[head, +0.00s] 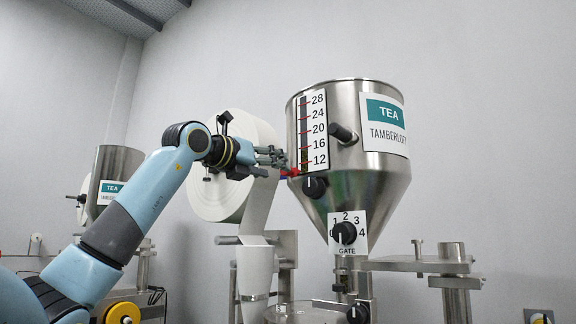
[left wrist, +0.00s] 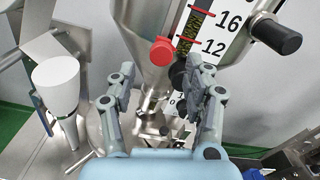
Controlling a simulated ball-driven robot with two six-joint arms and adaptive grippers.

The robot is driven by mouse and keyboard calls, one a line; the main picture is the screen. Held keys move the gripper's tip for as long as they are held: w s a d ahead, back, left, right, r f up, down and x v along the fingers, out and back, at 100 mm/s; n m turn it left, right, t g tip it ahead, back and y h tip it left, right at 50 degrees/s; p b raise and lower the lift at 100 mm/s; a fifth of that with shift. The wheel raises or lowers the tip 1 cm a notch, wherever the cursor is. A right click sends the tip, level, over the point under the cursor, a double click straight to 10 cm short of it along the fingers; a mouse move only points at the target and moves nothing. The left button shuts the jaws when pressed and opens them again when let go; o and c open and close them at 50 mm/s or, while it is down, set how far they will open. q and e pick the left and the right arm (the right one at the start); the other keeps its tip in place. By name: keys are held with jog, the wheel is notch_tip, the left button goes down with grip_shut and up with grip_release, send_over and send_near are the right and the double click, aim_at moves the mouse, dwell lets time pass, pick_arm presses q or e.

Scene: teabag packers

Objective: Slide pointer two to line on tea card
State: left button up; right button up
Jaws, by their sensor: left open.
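A red pointer knob (head: 289,173) sits at the left edge of the white scale (head: 313,131) on the steel tea hopper (head: 375,180), a little below the 12. In the left wrist view the red knob (left wrist: 162,51) shows beyond and between my fingers, left of the 12. My left gripper (head: 281,160) is open and empty beside the scale's lower left; its fingertips (left wrist: 162,72) are apart on either side of the knob in that view. Whether they touch it cannot be told. A label reading TEA (head: 386,125) is on the hopper. My right gripper is not in view.
A large white paper roll (head: 215,190) stands behind my left gripper. Black knobs (head: 343,134) and (head: 315,187) stick out near the scale. A gate dial (head: 344,233) is below. A second tea hopper (head: 117,165) stands at the far left.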

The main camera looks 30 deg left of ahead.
pick_arm(q)
jog(key=w, duration=0.2)
jog(key=w+p, duration=0.1)
jog(key=w, duration=0.1)
jog(key=w+p, duration=0.1)
jog(key=w, duration=0.1)
jog(key=shift+d, duration=0.3)
jog(key=shift+s, duration=0.1)
grip_shut()
